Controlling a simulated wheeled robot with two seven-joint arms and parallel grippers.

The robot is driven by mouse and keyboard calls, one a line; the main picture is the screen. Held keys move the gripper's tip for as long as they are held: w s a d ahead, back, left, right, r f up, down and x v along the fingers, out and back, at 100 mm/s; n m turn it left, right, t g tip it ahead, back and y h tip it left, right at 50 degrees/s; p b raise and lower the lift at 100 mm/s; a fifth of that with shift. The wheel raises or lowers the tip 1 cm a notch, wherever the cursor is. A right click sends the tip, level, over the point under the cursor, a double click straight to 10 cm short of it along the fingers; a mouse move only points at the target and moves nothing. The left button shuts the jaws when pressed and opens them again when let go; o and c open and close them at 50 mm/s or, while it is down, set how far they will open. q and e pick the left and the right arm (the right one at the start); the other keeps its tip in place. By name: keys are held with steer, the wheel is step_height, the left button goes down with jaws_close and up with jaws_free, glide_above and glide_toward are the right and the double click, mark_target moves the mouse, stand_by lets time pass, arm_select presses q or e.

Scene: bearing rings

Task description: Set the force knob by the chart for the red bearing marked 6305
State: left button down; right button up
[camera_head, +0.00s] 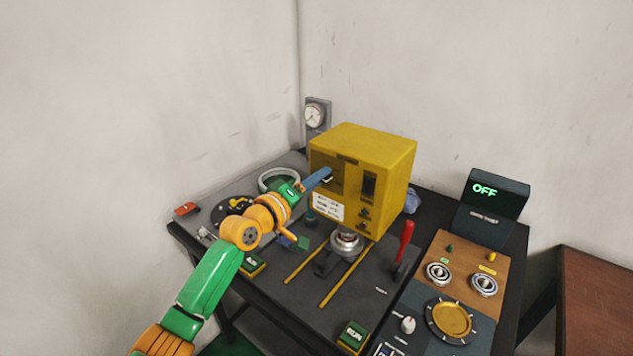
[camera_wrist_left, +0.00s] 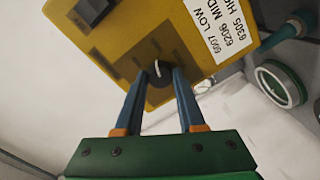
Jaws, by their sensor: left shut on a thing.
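The yellow press box (camera_head: 375,150) stands on the dark bench. Its dark force knob (camera_wrist_left: 158,72) has a pale pointer line and sits on the yellow face in the left wrist view. My left gripper (camera_head: 324,176) reaches the box front, and its blue fingers (camera_wrist_left: 158,80) are shut on the knob, one on each side. The white chart (camera_head: 327,206) is below the knob on the box. In the left wrist view the chart (camera_wrist_left: 222,25) reads 6007 LOW, 6206 MID and 6305 with a cut-off word starting HI.
A red lever (camera_head: 405,240) stands right of the press. A gauge (camera_head: 314,116) stands behind.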

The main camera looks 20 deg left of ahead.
arm_select(q)
steer(key=shift+m, duration=1)
steer(key=c, duration=0.5)
jaws_free()
steer(key=b+v, duration=0.1)
steer(key=v, duration=0.6)
